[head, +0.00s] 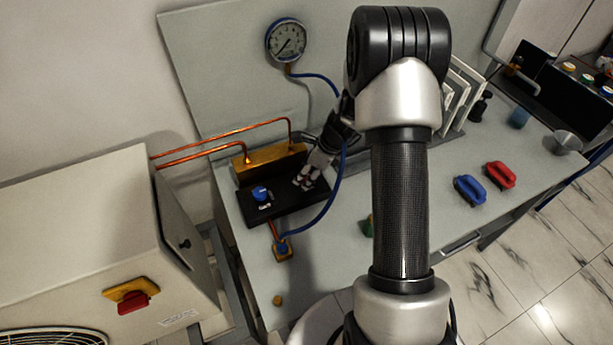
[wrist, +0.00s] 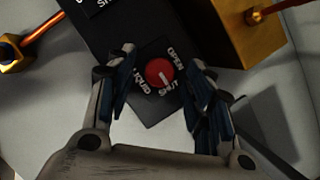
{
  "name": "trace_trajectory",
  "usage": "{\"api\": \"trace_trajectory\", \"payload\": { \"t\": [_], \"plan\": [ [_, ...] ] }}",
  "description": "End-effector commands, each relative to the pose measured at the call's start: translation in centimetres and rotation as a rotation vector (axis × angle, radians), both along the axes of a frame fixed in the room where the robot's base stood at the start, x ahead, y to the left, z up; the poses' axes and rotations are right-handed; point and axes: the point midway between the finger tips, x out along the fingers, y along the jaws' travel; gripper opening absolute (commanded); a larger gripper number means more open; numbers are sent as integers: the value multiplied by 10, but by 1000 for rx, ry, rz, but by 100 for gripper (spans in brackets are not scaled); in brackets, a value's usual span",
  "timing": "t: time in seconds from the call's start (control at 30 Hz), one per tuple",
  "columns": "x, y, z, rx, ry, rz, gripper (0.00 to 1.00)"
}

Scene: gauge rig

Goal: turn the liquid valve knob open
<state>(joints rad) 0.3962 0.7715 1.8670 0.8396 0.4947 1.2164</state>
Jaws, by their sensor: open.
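A red knob (wrist: 158,72) sits on a dark label plate marked OPEN and SHUT, with a third word I cannot read clearly. Its white pointer faces SHUT. My gripper (wrist: 158,88) is open, with one finger on each side of the knob; I cannot tell whether they touch it. In the head view my gripper (head: 308,180) is over the right part of the black manifold base (head: 285,207), mostly hiding the red knob. A blue knob (head: 261,193) stands on the left part of the base. No label naming the liquid valve is legible.
A brass block (head: 270,160) with copper pipes (head: 225,136) stands behind the knobs. A blue hose (head: 325,208) runs close by my gripper to a fitting (head: 283,248). A gauge (head: 286,40) hangs above. Blue (head: 469,190) and red (head: 499,175) handled items lie right on the bench.

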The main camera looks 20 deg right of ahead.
Motion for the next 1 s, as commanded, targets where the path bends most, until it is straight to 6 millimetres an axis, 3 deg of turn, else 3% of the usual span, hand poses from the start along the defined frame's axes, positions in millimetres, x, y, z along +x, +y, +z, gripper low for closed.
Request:
{"api": "trace_trajectory", "payload": {
  "t": [0.4,1.0],
  "plan": [
    [3,2,-8,0,0,0,48],
    [2,2,-8,0,0,0,8]
  ]
}}
